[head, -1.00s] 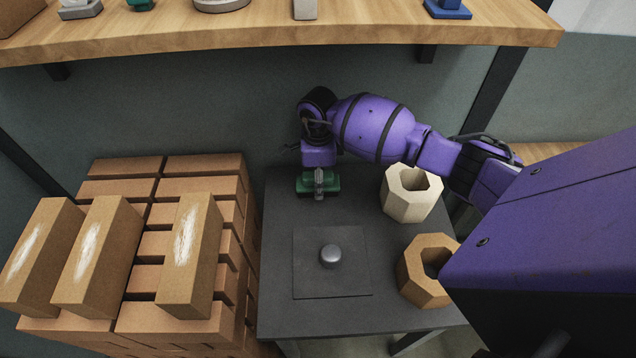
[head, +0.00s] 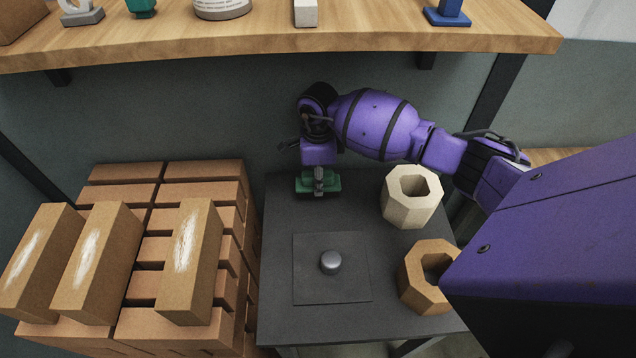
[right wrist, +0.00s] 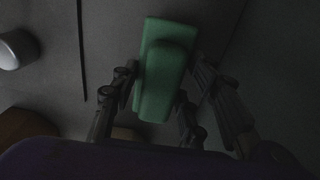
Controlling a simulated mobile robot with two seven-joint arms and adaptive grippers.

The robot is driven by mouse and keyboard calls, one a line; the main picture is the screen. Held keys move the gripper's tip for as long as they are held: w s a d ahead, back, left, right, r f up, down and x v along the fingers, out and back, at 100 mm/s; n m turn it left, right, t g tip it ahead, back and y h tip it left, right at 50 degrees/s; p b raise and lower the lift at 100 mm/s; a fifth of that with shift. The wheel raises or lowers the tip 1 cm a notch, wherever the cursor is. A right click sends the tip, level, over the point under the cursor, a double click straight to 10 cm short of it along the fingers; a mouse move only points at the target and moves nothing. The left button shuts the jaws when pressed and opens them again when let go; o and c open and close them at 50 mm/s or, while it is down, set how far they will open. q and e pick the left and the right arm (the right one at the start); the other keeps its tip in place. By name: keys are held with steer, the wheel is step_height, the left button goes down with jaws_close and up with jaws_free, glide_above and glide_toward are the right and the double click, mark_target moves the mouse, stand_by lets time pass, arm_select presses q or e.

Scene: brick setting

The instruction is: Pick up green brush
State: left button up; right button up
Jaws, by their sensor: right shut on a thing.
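The green brush (head: 331,184) is at the back of the dark grey table (head: 285,215), near the wall. My right gripper (head: 319,182) reaches down over it and is shut on its middle. In the right wrist view the green brush (right wrist: 163,75) lies between the two fingers of the right gripper (right wrist: 158,100). I cannot tell whether the brush still touches the table. My left gripper is not in view.
A cream hexagonal block (head: 398,208) and a tan one (head: 415,290) stand on the table's right. A square plate (head: 310,285) with a grey knob (head: 331,261) lies in front. Stacked bricks (head: 120,172) are left; a wooden shelf (head: 270,32) hangs above.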

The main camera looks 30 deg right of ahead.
steer(key=s+a+r, duration=0.2)
steer(key=s+r, duration=0.8)
steer(key=s, duration=0.3)
steer(key=shift+s+r, duration=0.2)
steer(key=shift+s, duration=0.2)
steer(key=shift+a, duration=0.1)
steer(key=o, duration=0.7)
steer(key=c, duration=0.4)
steer(key=shift+c, duration=0.2)
